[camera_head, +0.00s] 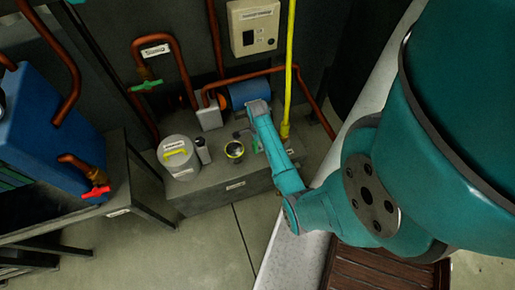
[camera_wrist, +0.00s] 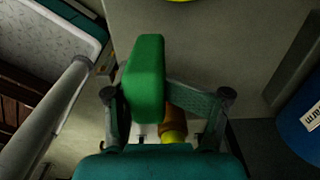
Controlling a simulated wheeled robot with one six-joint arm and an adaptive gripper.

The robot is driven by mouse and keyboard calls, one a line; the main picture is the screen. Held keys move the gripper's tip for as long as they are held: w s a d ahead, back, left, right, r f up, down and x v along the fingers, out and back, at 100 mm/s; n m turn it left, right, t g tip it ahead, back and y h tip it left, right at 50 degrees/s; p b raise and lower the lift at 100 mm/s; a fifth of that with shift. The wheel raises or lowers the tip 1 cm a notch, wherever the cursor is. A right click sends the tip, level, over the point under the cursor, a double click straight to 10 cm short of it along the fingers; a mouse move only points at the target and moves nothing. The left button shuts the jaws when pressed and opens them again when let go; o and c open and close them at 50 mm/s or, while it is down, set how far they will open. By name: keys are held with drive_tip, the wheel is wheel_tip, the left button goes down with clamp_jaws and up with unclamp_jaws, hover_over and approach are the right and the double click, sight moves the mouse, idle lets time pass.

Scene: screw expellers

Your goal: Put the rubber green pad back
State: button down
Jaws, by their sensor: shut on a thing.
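The green pad (camera_wrist: 146,78) is a smooth, bright green block with rounded edges. In the wrist view it stands upright between the fingers of my gripper (camera_wrist: 150,92), which is shut on it. The grey surface shows behind the pad. In the head view my gripper (camera_head: 246,135) is over the right part of the grey cabinet top (camera_head: 213,176), close to the yellow pipe. There the pad is too small and too covered by my arm to make out clearly. I cannot tell whether the pad touches the surface.
A blue cylinder (camera_head: 250,92) lies behind my gripper. A yellow pipe (camera_head: 289,80) rises beside it. Copper pipes (camera_head: 180,70) run along the wall.

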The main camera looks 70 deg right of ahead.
drive_tip(key=shift+f, duration=2.85)
drive_tip(key=shift+c, duration=1)
unclamp_jaws()
